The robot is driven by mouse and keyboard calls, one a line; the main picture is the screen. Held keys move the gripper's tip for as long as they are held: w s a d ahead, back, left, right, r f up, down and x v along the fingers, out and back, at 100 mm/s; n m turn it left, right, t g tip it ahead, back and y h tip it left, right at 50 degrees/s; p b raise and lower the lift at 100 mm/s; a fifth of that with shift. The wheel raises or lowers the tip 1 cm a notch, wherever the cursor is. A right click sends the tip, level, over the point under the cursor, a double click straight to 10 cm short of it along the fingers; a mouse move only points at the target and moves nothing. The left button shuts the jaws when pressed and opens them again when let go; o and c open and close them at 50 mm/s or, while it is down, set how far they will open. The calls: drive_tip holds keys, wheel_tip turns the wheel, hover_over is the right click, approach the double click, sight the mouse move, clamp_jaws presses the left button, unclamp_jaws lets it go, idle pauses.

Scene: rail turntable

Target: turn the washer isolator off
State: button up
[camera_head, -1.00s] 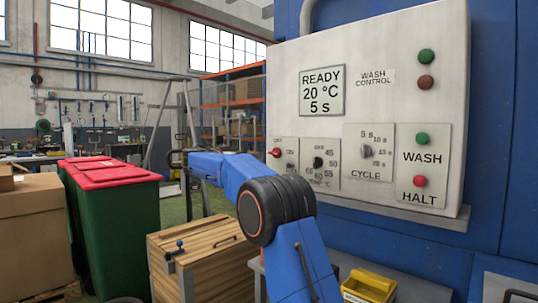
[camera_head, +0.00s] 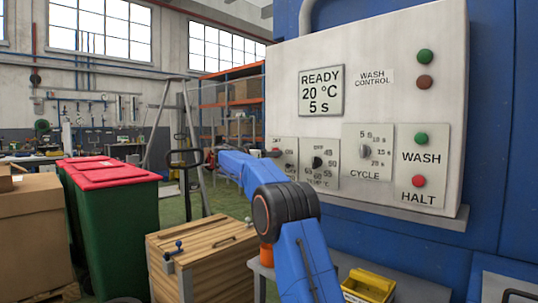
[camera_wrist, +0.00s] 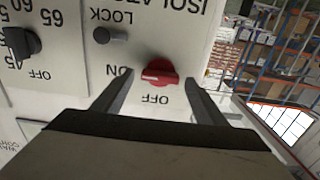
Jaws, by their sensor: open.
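The washer isolator is a red knob (camera_wrist: 158,72) on the pale control panel, seen upside down in the wrist view. Its bar lies sideways, in line with the word ON on its left; OFF stands below it in the picture. My gripper (camera_wrist: 157,80) is open, one finger on each side of the knob, and is not shut on it. I cannot tell whether a finger touches it. In the head view the red knob (camera_head: 275,153) is partly hidden at the panel's left edge by the end of my arm.
A small grey LOCK peg (camera_wrist: 112,36) and a black temperature knob (camera_wrist: 20,42) sit near the isolator. The cycle knob (camera_head: 365,151), WASH button (camera_head: 421,139) and HALT button (camera_head: 418,181) are further right. A wooden crate (camera_head: 200,255) stands below.

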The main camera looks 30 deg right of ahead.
drive_tip(key=c, duration=1.1)
drive_tip(key=shift+o, duration=0.2)
drive_tip(key=shift+w+a+f+n, duration=0.1)
drive_tip(key=shift+n, duration=2.85)
drive_tip(key=shift+w+d+f+n, duration=0.1)
drive_tip(key=shift+n, duration=2.9)
drive_tip(key=shift+w+a+f+n, duration=0.1)
drive_tip(key=shift+n, duration=2.85)
